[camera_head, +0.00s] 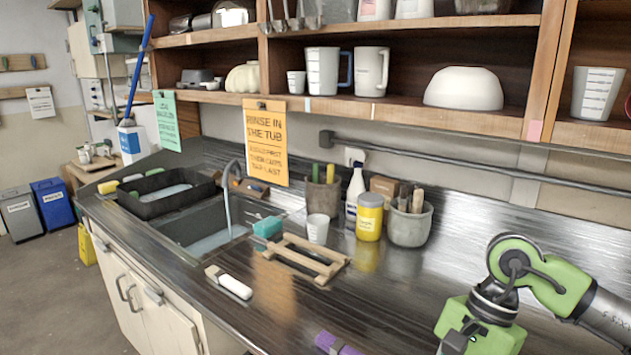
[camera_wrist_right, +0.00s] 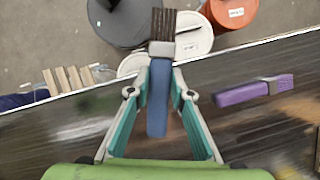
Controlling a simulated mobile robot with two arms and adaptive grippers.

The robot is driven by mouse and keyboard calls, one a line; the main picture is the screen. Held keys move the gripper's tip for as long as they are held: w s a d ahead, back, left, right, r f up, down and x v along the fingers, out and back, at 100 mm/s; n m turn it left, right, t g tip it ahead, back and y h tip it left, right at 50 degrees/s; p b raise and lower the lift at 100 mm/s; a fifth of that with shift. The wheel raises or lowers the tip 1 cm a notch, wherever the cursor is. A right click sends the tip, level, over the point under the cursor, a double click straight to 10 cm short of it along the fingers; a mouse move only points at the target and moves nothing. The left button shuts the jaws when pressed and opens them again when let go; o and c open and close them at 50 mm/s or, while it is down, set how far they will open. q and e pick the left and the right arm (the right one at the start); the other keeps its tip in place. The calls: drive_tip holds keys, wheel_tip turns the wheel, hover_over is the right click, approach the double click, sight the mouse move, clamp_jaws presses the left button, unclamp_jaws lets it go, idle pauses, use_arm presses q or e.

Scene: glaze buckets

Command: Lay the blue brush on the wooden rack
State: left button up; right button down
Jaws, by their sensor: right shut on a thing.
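The wooden rack (camera_head: 333,270) lies flat on the metal counter beside the sink in the head view, and no brush lies on it. My right gripper (camera_wrist_right: 160,68) is shut on the blue brush (camera_wrist_right: 157,105) in the right wrist view. The brush's dark bristles point away from the palm, past the counter's edge in the picture. In the head view my right arm (camera_head: 485,325) is at the lower right, apart from the rack; its fingertips and the blue brush are out of frame there. My left gripper is not in view.
A purple brush (camera_wrist_right: 252,91) lies on the counter near its front edge. A white-handled brush (camera_head: 234,286) lies left of the rack. A white cup (camera_head: 318,230), a yellow jar (camera_head: 369,218) and a grey pot (camera_head: 408,228) stand behind. Buckets (camera_wrist_right: 235,12) stand on the floor.

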drive_tip(key=shift+s+a+f+n+h, duration=0.2)
drive_tip(key=shift+s+f+n+h, duration=0.1)
drive_tip(key=shift+n, duration=0.7)
drive_tip(key=s+f+n+h, duration=0.1)
drive_tip(key=n, duration=0.2)
drive_tip(key=s+f+n+g+h, duration=0.1)
drive_tip(key=n, duration=0.2)
drive_tip(key=s+d+f+n+g+h, duration=0.1)
drive_tip(key=n, duration=0.2)
drive_tip(key=shift+f, duration=0.1)
drive_tip(key=shift+s+d, duration=0.1)
